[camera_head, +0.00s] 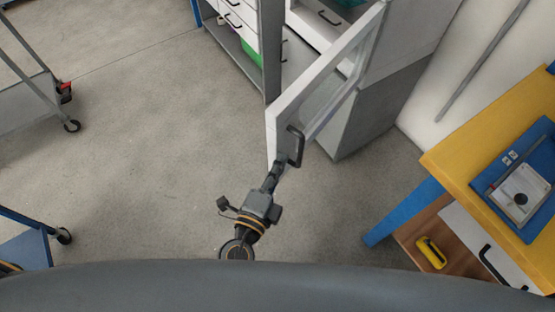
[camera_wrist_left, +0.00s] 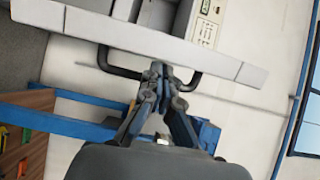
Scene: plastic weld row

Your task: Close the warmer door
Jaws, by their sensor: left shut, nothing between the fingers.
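The warmer door (camera_head: 318,83) is a white frame with a window. It stands swung open from the grey warmer cabinet (camera_head: 372,105). Its dark handle (camera_head: 296,146) is near the door's free edge. My left gripper (camera_head: 280,164) is shut and empty, with its fingertips right at the handle. In the left wrist view, the fingertips (camera_wrist_left: 161,70) overlap the middle of the dark handle bar (camera_wrist_left: 122,72) on the pale door edge (camera_wrist_left: 225,65). I cannot tell whether they touch it. My right gripper is not in view.
A yellow-topped bench (camera_head: 455,150) with blue legs stands at the right, with a yellow object (camera_head: 431,252) on its lower shelf. A drawer unit (camera_head: 239,20) stands behind the door. Carts (camera_head: 30,100) are at the left. The floor (camera_head: 150,150) between is clear.

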